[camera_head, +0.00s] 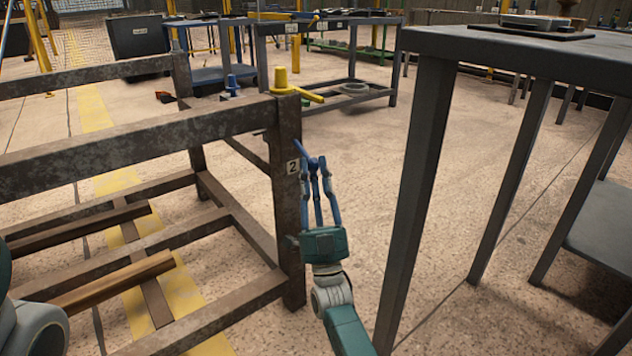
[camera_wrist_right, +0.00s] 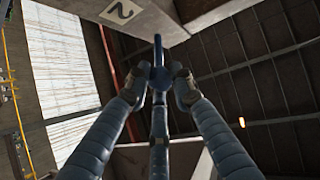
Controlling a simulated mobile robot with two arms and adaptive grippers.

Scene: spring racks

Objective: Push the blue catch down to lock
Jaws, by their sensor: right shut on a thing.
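A rusty steel rack (camera_head: 130,130) stands at the left, and its near corner post carries a plate marked 2 (camera_head: 293,167). The blue catch (camera_head: 304,150) sticks out beside this post, near the plate. My right gripper (camera_head: 319,172) reaches up to it, with its fingers closed around its outer end. In the right wrist view the catch's blue bar (camera_wrist_right: 158,47) shows between and beyond the fingertips (camera_wrist_right: 160,86), below the number plate (camera_wrist_right: 121,11). The fingers partly hide the catch. My left gripper is not in view.
A grey table (camera_head: 520,50) stands close on the right. Speckled floor (camera_head: 350,150) lies open between rack and table.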

